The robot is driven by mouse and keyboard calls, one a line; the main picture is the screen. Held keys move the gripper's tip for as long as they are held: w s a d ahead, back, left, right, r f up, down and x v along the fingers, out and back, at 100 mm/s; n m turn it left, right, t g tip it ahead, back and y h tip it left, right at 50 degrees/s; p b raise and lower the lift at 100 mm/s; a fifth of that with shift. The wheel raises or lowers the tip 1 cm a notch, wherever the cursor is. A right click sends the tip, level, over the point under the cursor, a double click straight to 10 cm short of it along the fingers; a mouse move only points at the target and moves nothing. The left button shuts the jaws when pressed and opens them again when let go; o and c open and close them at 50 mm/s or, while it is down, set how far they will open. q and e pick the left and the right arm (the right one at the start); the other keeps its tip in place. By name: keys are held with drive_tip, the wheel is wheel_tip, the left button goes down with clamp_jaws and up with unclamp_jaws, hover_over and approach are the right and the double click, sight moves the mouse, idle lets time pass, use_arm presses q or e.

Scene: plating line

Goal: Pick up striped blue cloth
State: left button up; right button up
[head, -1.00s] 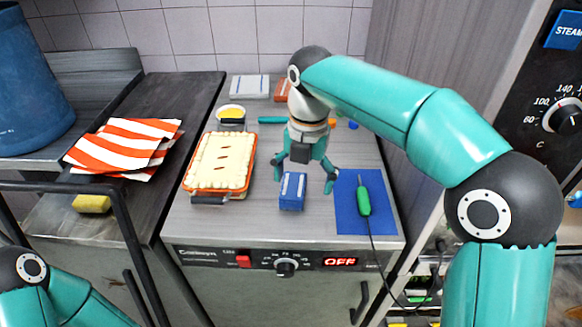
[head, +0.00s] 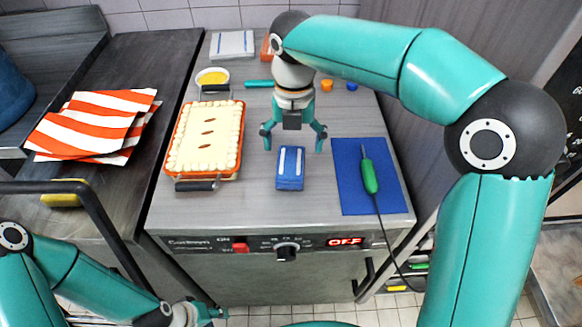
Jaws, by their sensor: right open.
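The striped blue cloth (head: 290,181) is a small folded blue block with white stripes. It lies on the grey counter top, between the pie dish and the blue mat. My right gripper (head: 293,143) is open and empty, pointing down just behind and above the cloth, with one finger towards each side of it. No contact with the cloth shows. My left gripper (head: 207,314) is low at the bottom edge, in front of the counter and far from the cloth. Its fingers are too small and partly cut off to read.
A pie dish (head: 180,150) stands left of the cloth. A blue mat (head: 350,190) with a green-handled corded tool (head: 369,177) lies right. Behind are a yellow-filled bowl (head: 212,77) and a folded white cloth (head: 232,44). Orange-striped cloths (head: 95,125) lie far left.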

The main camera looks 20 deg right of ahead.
sight(290, 162)
drive_tip(key=shift+a+f, duration=0.15)
drive_tip(key=shift+f, duration=1.6)
drive_tip(key=shift+a+f, duration=0.15)
drive_tip(key=shift+f, duration=1.55)
drive_tip(key=c, duration=1.2)
drive_tip(key=shift+c, duration=0.2)
drive_tip(key=shift+r, duration=0.1)
wheel_tip(290, 162, up, 20)
drive_tip(key=p, duration=0.3)
